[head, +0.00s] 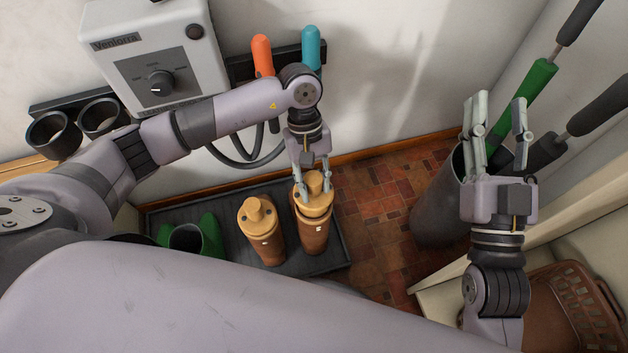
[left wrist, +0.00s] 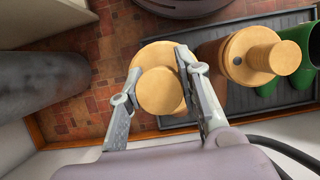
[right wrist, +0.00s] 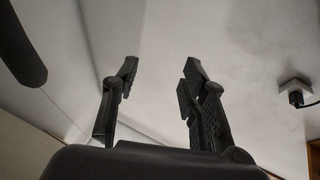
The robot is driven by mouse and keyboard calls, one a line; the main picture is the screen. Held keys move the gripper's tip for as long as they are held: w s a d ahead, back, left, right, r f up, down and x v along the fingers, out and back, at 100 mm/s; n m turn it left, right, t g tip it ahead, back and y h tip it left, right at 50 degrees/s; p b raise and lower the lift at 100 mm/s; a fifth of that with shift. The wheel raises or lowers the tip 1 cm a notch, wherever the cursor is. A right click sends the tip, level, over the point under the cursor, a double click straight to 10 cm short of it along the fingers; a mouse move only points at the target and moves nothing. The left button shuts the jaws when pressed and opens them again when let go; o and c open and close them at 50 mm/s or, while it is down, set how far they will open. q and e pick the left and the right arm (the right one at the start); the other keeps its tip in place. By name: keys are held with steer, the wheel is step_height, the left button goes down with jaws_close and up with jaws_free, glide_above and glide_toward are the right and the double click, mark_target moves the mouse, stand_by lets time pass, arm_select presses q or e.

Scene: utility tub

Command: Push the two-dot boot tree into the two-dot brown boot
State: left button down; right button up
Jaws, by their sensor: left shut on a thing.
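Two brown boots stand side by side on the dark tray (head: 335,255), each with a pale wooden boot tree in its top. My left gripper (head: 315,190) points down and is shut on the knob of the right-hand boot tree (head: 314,179), at the top of the right-hand brown boot (head: 314,237). The left wrist view shows its fingers on either side of that knob (left wrist: 160,92). The other boot tree (head: 257,214) sits in the left-hand brown boot (head: 268,250). The boots' small marks are too small to read. My right gripper (head: 498,100) is raised, open and empty.
Green boots (head: 190,238) stand at the tray's left. A grey bin (head: 437,205) holding long-handled tools stands at the right, near my right gripper. A control box (head: 155,60) and a rack with orange and teal handles are on the wall. Tiled floor (head: 375,215) is clear between tray and bin.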

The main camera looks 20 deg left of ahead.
arm_select(q)
steer(key=shift+f+b, duration=0.55)
arm_select(e)
steer(key=shift+s+r+t+y, duration=0.1)
steer(key=shift+s+r+t, duration=0.4)
steer(key=shift+r, duration=0.15)
steer(key=shift+s+r+t+y, duration=0.1)
steer(key=shift+s+r+t, duration=0.25)
steer(key=shift+r+t, duration=0.25)
steer(key=shift+s+r+t+y, duration=0.1)
steer(key=shift+s+r+t, duration=0.35)
steer(key=shift+r, duration=0.3)
